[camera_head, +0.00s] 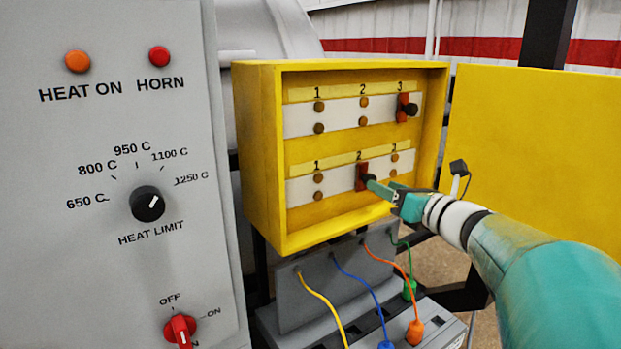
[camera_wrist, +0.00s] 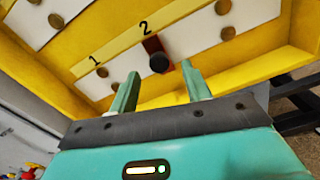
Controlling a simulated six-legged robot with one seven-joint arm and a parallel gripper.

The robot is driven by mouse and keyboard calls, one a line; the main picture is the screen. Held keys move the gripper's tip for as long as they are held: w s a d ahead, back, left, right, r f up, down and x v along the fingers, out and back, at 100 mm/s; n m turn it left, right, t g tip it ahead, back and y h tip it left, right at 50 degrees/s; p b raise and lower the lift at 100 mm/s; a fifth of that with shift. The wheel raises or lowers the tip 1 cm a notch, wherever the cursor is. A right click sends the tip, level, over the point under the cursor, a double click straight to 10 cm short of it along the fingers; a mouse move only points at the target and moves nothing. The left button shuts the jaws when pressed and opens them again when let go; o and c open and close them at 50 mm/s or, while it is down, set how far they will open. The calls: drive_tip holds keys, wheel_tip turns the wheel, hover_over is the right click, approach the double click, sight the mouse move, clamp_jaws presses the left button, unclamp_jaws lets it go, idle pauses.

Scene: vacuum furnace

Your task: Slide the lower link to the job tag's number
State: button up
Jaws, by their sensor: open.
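The lower link (camera_head: 361,178), a red-brown bar with a black knob, sits at position 2 of the lower row in the yellow box (camera_head: 240,160). In the wrist view the lower link (camera_wrist: 151,45) shows under the number 2, with its black knob (camera_wrist: 159,63) facing me. My gripper (camera_head: 380,188) is open at the lower row. In the wrist view its two green fingers (camera_wrist: 158,78) point at the panel, one to each side of the knob's line. The knob appears just beyond the fingertips; I cannot tell whether they touch it. No job tag is readable in either view.
The upper link (camera_head: 403,107) sits at position 3 of the upper row. The box's yellow door (camera_head: 535,165) stands open at the right. A grey control panel (camera_head: 110,240) stands at the left. Coloured cables (camera_head: 360,280) hang below the box.

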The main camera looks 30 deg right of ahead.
sight(367, 179)
drive_tip(key=shift+w+a, duration=0.1)
drive_tip(key=shift+w, duration=2.7)
clamp_jaws()
